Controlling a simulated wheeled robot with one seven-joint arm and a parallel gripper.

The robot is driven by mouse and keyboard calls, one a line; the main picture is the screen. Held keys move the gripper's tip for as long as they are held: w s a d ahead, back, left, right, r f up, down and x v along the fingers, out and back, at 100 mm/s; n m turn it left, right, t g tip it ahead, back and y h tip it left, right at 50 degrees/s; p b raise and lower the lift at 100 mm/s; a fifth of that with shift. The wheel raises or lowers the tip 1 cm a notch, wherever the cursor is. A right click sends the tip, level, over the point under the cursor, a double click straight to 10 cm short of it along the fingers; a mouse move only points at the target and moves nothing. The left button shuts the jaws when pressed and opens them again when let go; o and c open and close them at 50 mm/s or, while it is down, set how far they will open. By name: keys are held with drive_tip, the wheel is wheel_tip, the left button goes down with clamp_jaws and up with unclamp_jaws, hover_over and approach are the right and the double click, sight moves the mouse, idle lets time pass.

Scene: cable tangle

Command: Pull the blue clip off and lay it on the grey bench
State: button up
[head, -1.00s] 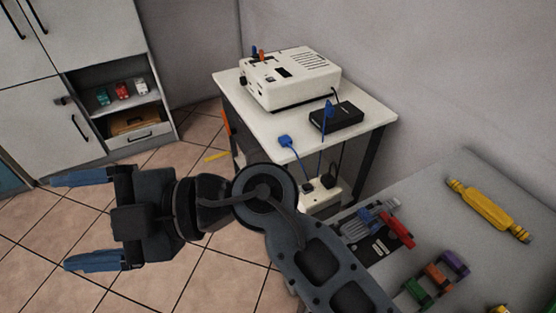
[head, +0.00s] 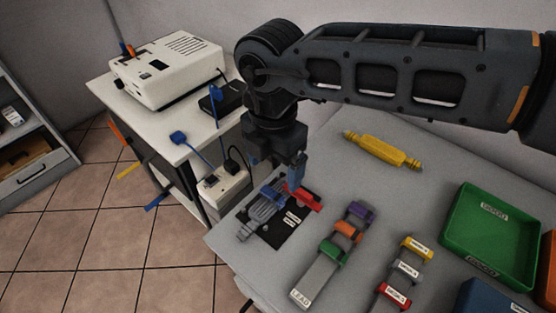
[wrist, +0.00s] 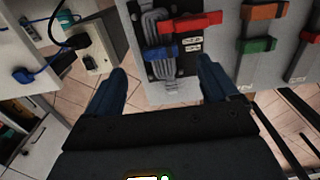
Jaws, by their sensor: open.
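The blue clip (head: 269,193) sits across a grey cable bundle (head: 255,217) on a black board (head: 287,238) at the left end of the grey bench (head: 415,195). It also shows in the wrist view (wrist: 160,53). A red clip (head: 307,200) lies beside it, toward the right. My gripper (head: 275,170) points down just above the clips. In the wrist view my gripper (wrist: 161,70) is open and empty, with the blue clip ahead between the finger directions. I cannot tell the exact height gap.
A grey strip marked LEAD (head: 315,284) holds purple, orange and green clips. Several labelled clips (head: 410,270), a yellow tool (head: 382,151) and a green tray (head: 490,235) stand further right. A power strip (head: 226,184) is left of the bench. Bare bench lies around the yellow tool.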

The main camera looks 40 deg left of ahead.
sight(274, 191)
drive_tip(key=shift+s+f+p, duration=0.1)
drive_tip(key=shift+f+p, duration=0.2)
drive_tip(key=shift+f, duration=3.5)
drive_tip(key=c, duration=1.2)
drive_tip(key=shift+o, duration=0.2)
drive_tip(key=shift+r+p, duration=0.3)
drive_tip(key=shift+r+p, duration=1.7)
drive_tip(key=shift+r, duration=0.45)
